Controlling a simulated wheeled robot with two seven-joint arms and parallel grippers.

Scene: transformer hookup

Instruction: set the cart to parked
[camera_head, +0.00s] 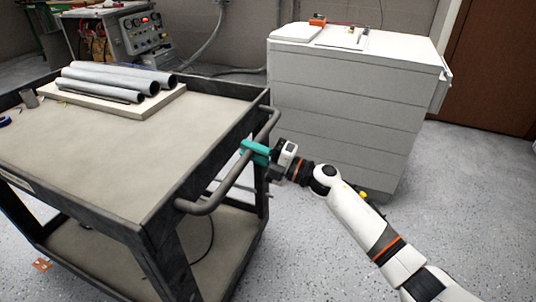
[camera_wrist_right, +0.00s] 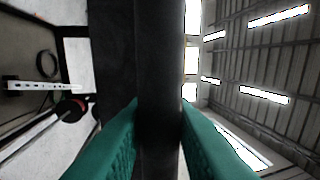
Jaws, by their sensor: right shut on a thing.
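The cart (camera_head: 95,165) is a dark-framed, two-shelf trolley with a beige top, on the left of the head view. Its handle (camera_head: 217,192) is a bent dark bar on the side facing right. My right gripper (camera_head: 254,153) has teal fingers and is shut on the cart handle at about the middle of the bar. In the right wrist view the handle (camera_wrist_right: 160,75) runs upright between the two teal fingers. My left gripper is in neither view.
Grey pipes (camera_head: 118,80) lie on a board on the cart top. A white cabinet (camera_head: 345,95) stands behind the handle, with small items on it. A control unit (camera_head: 140,32) stands at the back left. Speckled floor (camera_head: 480,190) is clear at right.

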